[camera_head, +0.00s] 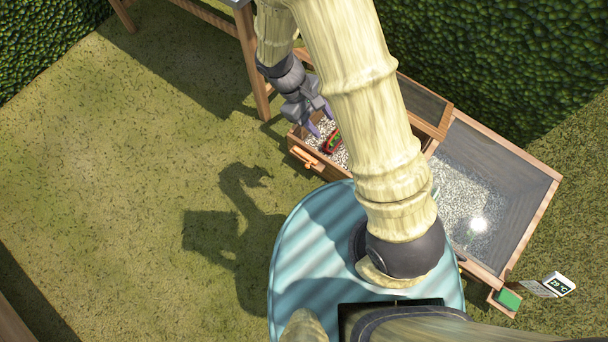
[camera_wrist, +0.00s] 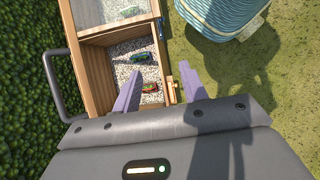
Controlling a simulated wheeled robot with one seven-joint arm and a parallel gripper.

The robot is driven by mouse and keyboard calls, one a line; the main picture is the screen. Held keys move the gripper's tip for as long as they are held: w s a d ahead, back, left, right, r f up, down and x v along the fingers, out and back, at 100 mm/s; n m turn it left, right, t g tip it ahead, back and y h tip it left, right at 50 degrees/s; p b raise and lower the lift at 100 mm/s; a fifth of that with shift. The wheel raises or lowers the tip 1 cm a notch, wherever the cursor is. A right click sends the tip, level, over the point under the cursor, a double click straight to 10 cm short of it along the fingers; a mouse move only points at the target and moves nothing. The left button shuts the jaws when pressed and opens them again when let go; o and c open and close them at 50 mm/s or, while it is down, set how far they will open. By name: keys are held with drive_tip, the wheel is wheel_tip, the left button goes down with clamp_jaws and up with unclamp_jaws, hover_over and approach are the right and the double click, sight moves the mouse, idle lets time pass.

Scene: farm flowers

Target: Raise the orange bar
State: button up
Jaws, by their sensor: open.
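A small orange bar (camera_head: 304,158) is mounted on the outer front wall of a wooden box (camera_head: 326,172) in the head view. In the wrist view the orange bar (camera_wrist: 173,91) shows on the box's right wall, between the fingers and closer to the right one. My gripper (camera_head: 321,119) is open and empty, its purple fingers pointing down over the box opening. In the wrist view the gripper (camera_wrist: 161,69) spreads its fingers over the box's right part. I cannot tell the exact height of the fingers above the bar.
The box holds pale gravel, a red item (camera_wrist: 150,88) and a green item (camera_wrist: 142,57). A mesh-covered gravel frame (camera_head: 485,190) adjoins it, with a 29 °C display (camera_head: 561,284) beside it. A wooden table leg (camera_head: 252,65) stands close behind my gripper. Grass at the left is free.

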drive_tip(key=s+a+f+n+t+h+b, duration=0.1)
drive_tip(key=a+f+n+t+b, duration=0.3)
drive_tip(key=f+b, duration=0.6)
drive_tip(key=s+a+f+n+t+h+b, duration=0.2)
drive_tip(key=a+f+n+t+b, duration=0.3)
drive_tip(key=f, duration=2.1)
drive_tip(key=s+a+f+n+t+h+b, duration=0.1)
drive_tip(key=a+f+n+t+b, duration=0.4)
drive_tip(key=f+b, duration=1)
wheel_tip(320, 180, down, 3)
drive_tip(key=n+t+h, duration=0.1)
drive_tip(key=n+t, duration=0.1)
drive_tip(key=n, duration=0.2)
drive_tip(key=shift+s+a+f, duration=0.15)
drive_tip(key=shift+s+f, duration=0.05)
drive_tip(key=shift+s, duration=0.2)
drive_tip(key=b, duration=0.6)
approach(304, 158)
drive_tip(key=w+d, duration=0.2)
drive_tip(key=d, duration=0.3)
drive_tip(key=shift+w+d, duration=0.1)
drive_tip(key=shift+d, duration=0.4)
drive_tip(key=shift+c, duration=0.4)
